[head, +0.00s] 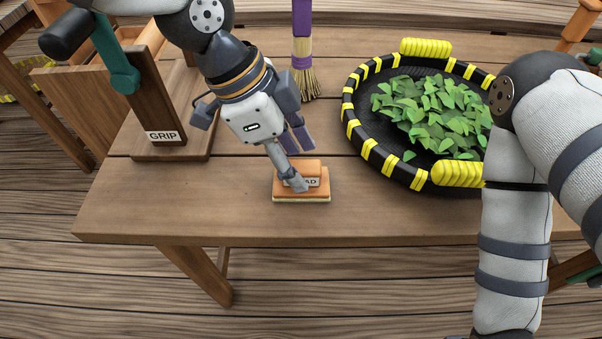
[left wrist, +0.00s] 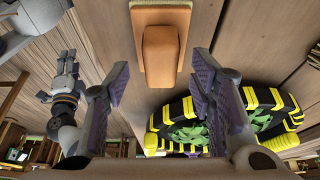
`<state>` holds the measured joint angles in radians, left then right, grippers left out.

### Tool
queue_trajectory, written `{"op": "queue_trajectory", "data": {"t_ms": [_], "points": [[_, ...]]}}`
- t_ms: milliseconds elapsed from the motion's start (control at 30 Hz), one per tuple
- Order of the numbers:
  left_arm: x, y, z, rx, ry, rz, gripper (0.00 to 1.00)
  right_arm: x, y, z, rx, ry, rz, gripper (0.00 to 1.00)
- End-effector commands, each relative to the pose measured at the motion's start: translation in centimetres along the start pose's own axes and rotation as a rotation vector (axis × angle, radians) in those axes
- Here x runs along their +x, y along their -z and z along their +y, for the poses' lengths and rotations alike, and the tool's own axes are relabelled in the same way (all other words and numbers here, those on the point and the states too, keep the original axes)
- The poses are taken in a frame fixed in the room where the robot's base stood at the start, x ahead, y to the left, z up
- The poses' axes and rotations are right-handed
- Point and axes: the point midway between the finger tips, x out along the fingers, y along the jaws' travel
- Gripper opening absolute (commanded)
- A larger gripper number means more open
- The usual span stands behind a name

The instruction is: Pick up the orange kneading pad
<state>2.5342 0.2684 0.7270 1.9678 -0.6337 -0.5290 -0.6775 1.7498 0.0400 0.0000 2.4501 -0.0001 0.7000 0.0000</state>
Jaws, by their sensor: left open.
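The orange kneading pad (head: 316,190) lies on the wooden table near its front edge, with a raised orange grip on top and a pale base. A label on it is partly hidden by a finger. My left gripper (head: 298,163) reaches down over it, one fingertip in front of the pad in the head view. In the left wrist view the pad (left wrist: 160,45) shows beyond the gap between the two spread fingers (left wrist: 160,75), with nothing between them.
A round black pan with yellow bands (head: 363,146) holds green leaves right of the pad. A wooden stand labelled GRIP (head: 165,110) is at the left. A purple-handled brush (head: 302,60) is behind. The table left of the pad is clear.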

Motion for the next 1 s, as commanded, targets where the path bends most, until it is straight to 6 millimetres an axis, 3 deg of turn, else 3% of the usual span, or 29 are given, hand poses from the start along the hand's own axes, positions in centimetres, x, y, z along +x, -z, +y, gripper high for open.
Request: {"op": "queue_trajectory", "data": {"t_ms": [133,367,500,600,1000], "points": [[2.1,-0.1,0.0,0.001,0.0,-0.001,0.5,0.2,-0.1,0.0,0.0,0.0,-0.007,0.4],[2.2,0.0,0.0,0.0,0.004,0.0,0.5,0.2,-0.1,0.0,0.0,0.0,-0.006,0.4],[2.2,0.0,0.0,0.0,0.004,0.0,0.18,0.2,-0.1,0.0,0.0,0.0,-0.006,0.4],[2.2,0.0,0.0,0.001,0.003,0.0,0.0,0.2,-0.1,0.0,0.0,0.0,-0.006,0.4],[1.5,0.3,-0.1,0.001,0.006,0.002,0.0,0.1,-0.1,0.0,0.0,0.0,-0.003,0.4]]}}
